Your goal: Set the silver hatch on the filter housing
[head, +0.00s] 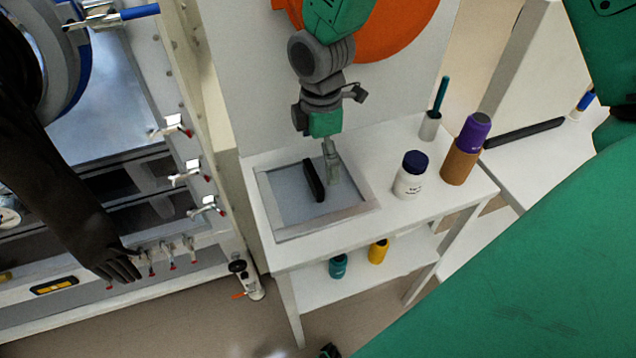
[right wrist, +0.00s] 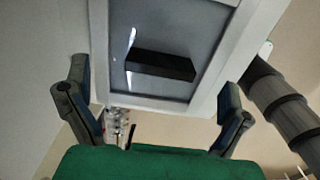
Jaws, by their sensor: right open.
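The silver hatch (head: 288,203) is a flat grey panel with a black bar handle (head: 314,181). It lies inside a pale square frame on a white table, and also shows in the right wrist view (right wrist: 185,35) with its handle (right wrist: 160,66). My right gripper (head: 332,165) points down over the hatch, beside the handle in the head view. In the right wrist view my right gripper (right wrist: 154,85) has its fingers wide apart, one on each side, with nothing between them. I cannot tell which part is the filter housing. My left gripper is not seen.
A white jar (head: 410,180), a purple-topped bottle (head: 460,150) and a pen cup (head: 431,125) stand right of the frame. The glovebox at the left has a hanging black glove (head: 60,200) and several clamps (head: 187,172). Small bottles sit on the lower shelf (head: 350,243).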

